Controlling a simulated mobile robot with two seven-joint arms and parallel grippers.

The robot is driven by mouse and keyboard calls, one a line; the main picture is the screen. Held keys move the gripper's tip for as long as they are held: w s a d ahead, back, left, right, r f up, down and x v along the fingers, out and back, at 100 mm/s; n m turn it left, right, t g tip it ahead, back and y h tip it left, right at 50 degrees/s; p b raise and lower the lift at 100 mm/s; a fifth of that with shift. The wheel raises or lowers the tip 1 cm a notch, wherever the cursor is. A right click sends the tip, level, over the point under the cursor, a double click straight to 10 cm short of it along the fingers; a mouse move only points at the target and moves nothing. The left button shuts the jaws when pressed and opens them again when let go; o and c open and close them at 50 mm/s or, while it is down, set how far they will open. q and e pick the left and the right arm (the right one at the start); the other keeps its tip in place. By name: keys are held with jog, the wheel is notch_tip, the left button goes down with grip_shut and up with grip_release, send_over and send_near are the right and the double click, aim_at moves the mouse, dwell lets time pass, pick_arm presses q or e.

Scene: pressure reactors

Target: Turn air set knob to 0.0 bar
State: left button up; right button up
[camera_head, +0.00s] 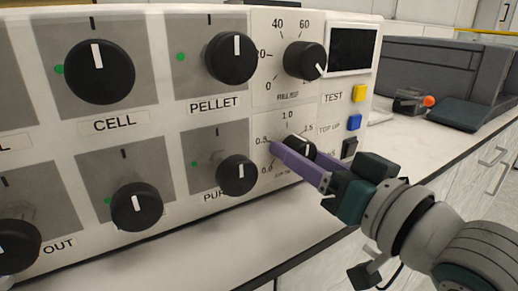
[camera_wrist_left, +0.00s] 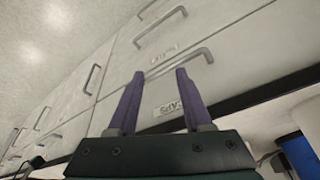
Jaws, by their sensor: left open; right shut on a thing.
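The air set knob (camera_head: 302,148) is a small black dial low on the white panel, inside a scale marked 0.0, 0.5, 1.0 and 1.5. My right gripper (camera_head: 284,142) reaches in from the lower right with its purple fingers on either side of this knob, shut on it. The fingers cover part of the knob and of the scale, and I cannot read its setting surely. My left gripper (camera_wrist_left: 159,73) shows in the left wrist view, open and empty, in front of pale drawers; it is not in the head view.
Other black knobs crowd the panel: PELLET (camera_head: 231,58), CELL (camera_head: 99,71), the lower knob (camera_head: 237,175) left of the gripper and the upper dial (camera_head: 305,60). Yellow (camera_head: 360,93) and blue (camera_head: 354,122) buttons sit at right. Drawer handles (camera_wrist_left: 180,63) stick out near my left gripper.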

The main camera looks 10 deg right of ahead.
grip_shut()
jog(key=shift+n, duration=0.3)
